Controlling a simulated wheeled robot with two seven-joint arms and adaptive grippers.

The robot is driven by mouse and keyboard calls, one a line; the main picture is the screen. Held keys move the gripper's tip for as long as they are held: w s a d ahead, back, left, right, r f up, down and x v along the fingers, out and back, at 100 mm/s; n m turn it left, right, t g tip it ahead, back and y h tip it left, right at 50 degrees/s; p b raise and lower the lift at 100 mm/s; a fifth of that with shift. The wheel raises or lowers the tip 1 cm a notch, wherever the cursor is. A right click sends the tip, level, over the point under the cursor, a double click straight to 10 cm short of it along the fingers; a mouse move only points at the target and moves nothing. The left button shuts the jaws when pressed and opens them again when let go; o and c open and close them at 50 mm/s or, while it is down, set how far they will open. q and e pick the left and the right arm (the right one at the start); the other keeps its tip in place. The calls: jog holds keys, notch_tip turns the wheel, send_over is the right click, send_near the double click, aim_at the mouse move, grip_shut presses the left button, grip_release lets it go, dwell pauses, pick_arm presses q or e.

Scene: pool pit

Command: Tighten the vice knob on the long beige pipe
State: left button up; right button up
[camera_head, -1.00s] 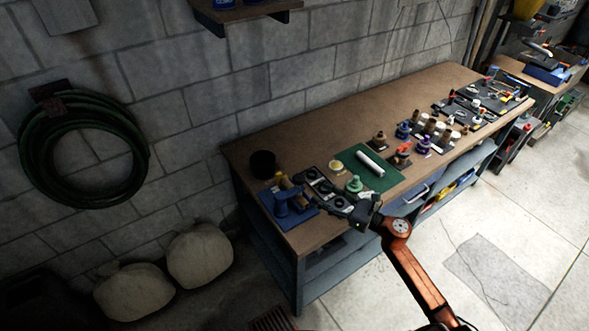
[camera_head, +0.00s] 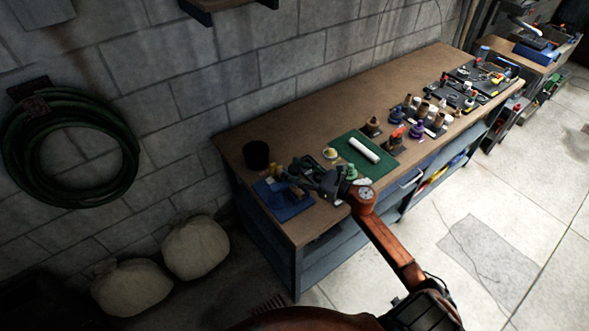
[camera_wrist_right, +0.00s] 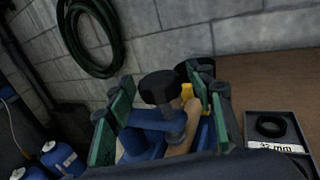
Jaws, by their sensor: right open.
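A blue vice (camera_head: 289,207) stands at the near left end of the workbench. The right wrist view shows it closer, with a black knob (camera_wrist_right: 160,88) on top and a blue arm (camera_wrist_right: 150,119). A beige pipe (camera_wrist_right: 184,141) shows beside the knob's stem, partly hidden. My right gripper (camera_head: 290,176) is open over the vice. In the right wrist view, my gripper (camera_wrist_right: 162,95) has its green-padded fingers on either side of the knob, with gaps between. I cannot tell the exact depth. My left gripper is not in view.
A white pipe (camera_head: 364,150) lies on a green mat (camera_head: 346,145). A black cup (camera_head: 256,155) stands behind the vice. Several fittings fill the bench's right part. The bench (camera_head: 310,120) is clear along the back.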

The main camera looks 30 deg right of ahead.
jog(key=c, duration=1.2)
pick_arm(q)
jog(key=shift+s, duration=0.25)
pick_arm(e)
jog(key=shift+o, duration=0.2)
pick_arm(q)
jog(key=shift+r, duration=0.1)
